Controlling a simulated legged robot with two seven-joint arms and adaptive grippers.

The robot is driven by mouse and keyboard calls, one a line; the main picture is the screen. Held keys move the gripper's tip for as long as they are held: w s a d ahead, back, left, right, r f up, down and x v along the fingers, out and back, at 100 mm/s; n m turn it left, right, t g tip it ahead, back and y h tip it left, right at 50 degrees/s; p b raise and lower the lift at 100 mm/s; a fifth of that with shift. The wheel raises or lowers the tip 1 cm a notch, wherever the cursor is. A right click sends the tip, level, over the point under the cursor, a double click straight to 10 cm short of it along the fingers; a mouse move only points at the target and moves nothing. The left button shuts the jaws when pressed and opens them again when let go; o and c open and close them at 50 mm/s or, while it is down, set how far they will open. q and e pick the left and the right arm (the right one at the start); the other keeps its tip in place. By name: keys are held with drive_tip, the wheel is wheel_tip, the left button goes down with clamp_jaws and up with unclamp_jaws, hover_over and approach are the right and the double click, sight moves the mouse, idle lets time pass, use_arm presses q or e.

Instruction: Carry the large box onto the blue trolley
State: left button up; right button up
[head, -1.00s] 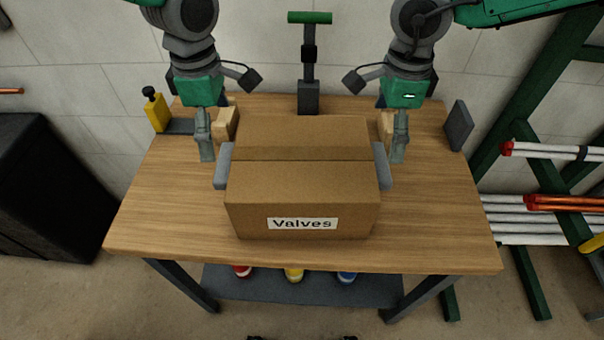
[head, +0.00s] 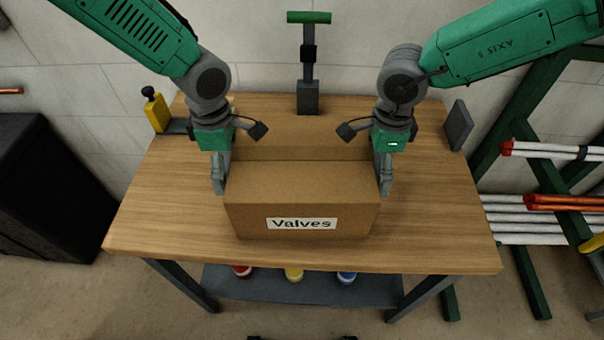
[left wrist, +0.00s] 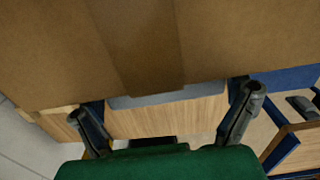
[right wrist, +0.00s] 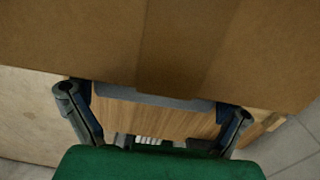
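The large brown box (head: 300,190), labelled "Valves", rests on the wooden table. My left gripper (head: 218,182) is at its left side and my right gripper (head: 385,182) at its right side. Neither gripper is visibly closed on a handle. I cannot make out the blue trolley.
The wooden table (head: 440,235) has free room at its front corners. A green-topped post (head: 309,70) stands behind the box. A yellow item (head: 156,112) is at the back left, a dark plate (head: 458,125) at the back right. A pipe rack (head: 535,170) stands to the right.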

use_arm(q)
drive_tip(key=c, duration=1)
use_arm(e)
drive_tip(key=c, duration=1)
drive_tip(key=shift+o, duration=0.2)
use_arm(q)
drive_tip(key=shift+w+r, duration=0.1)
drive_tip(key=shift+r, duration=0.05)
use_arm(e)
drive_tip(key=shift+w+r, duration=0.1)
drive_tip(key=shift+r, duration=0.05)
use_arm(q)
drive_tip(key=shift+r+p, duration=0.4)
drive_tip(key=shift+p, duration=0.15)
use_arm(e)
drive_tip(key=shift+r, duration=0.4)
use_arm(q)
wheel_tip(320, 180, up, 4)
drive_tip(key=p, duration=0.4)
use_arm(e)
wheel_tip(320, 180, up, 4)
